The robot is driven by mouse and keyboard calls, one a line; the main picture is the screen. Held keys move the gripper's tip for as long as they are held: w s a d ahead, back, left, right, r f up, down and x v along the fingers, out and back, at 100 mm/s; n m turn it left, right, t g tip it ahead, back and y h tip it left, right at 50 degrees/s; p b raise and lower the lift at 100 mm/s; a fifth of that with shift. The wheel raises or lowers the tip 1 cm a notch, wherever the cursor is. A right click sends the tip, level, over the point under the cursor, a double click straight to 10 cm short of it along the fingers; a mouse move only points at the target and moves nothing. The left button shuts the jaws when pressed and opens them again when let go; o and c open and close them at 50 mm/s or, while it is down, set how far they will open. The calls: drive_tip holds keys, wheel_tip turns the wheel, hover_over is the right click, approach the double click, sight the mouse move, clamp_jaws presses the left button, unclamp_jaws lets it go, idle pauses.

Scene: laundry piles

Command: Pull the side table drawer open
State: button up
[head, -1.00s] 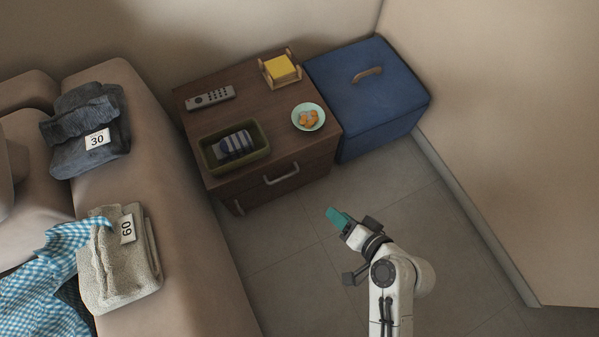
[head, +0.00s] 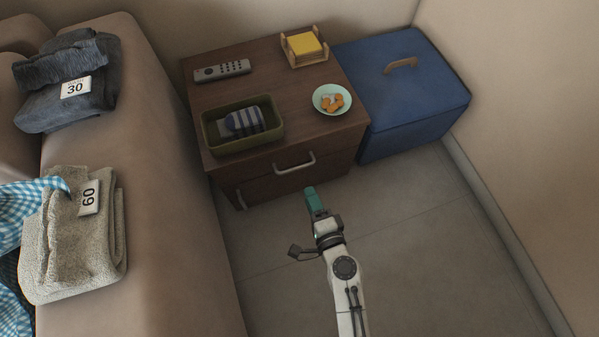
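The brown wooden side table (head: 282,82) stands against the back wall. Its upper drawer front (head: 258,172) is flush with the body, so the drawer is shut. A pale metal handle (head: 294,164) sits on that drawer, and part of a second handle (head: 240,199) shows lower down at the left. My gripper (head: 314,200), with teal fingers, is in front of the table, below and slightly right of the upper handle in the picture. It appears apart from the handle. From this angle I cannot tell how far its fingers are spread.
On the table are a green tray (head: 212,147) with striped cloth, a remote (head: 222,70), a snack plate (head: 331,99) and a yellow note holder (head: 304,46). A blue storage box (head: 402,92) stands right. The sofa arm (head: 165,200) is left. Floor in front is clear.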

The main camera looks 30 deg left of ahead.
drive_tip(key=b+x, duration=0.2)
drive_tip(key=x, duration=0.8)
clamp_jaws()
idle(0.5)
